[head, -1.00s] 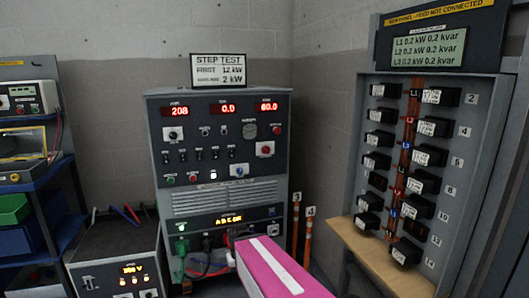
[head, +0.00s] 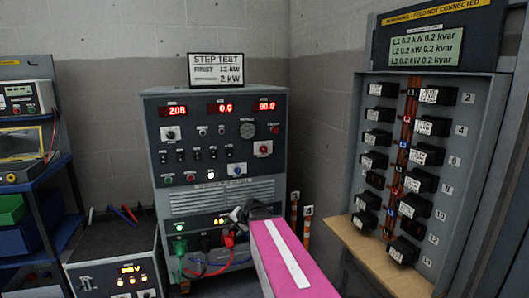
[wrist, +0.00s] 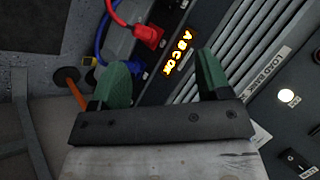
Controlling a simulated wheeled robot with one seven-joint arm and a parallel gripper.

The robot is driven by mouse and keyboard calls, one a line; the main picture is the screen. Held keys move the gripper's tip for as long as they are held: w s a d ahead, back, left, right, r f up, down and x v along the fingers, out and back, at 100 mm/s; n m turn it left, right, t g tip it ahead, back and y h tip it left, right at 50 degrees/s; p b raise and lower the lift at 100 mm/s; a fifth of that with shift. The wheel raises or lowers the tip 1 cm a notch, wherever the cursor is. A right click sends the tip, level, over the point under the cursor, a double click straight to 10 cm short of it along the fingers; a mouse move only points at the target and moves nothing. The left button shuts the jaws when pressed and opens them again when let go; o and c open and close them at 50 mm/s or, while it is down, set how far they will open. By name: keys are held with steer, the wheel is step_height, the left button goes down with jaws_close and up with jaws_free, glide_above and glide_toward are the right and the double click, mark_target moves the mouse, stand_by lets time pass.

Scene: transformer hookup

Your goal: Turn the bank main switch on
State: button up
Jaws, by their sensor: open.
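The grey load bank cabinet (head: 153,205) stands in the middle of the head view. Its front has a row of small toggles (head: 197,154), a red rotary switch (head: 263,149) and a blue rotary switch (head: 237,171) on white plates. I cannot read which one is labelled main. My gripper (head: 240,213) is at the lower front of the cabinet, below the blue switch. In the wrist view my gripper (wrist: 162,72) has its green fingers apart and nothing between them. The wrist view shows a lit white lamp (wrist: 288,97) and a black toggle (wrist: 295,160) at the right.
A breaker panel (head: 478,140) with a wooden ledge (head: 375,250) is at right.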

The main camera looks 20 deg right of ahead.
steer(key=w+d+r+m+t, duration=0.7)
steer(key=w+d+r+m, duration=0.25)
steer(key=r, duration=0.45)
steer(key=m+t+h, duration=0.4)
steer(key=m+h, duration=0.1)
steer(key=m, duration=0.5)
glide_toward(265, 150)
steer(key=shift+n, duration=0.25)
steer(key=w, duration=1)
steer(key=shift+w, duration=0.1)
steer(key=c, duration=0.9)
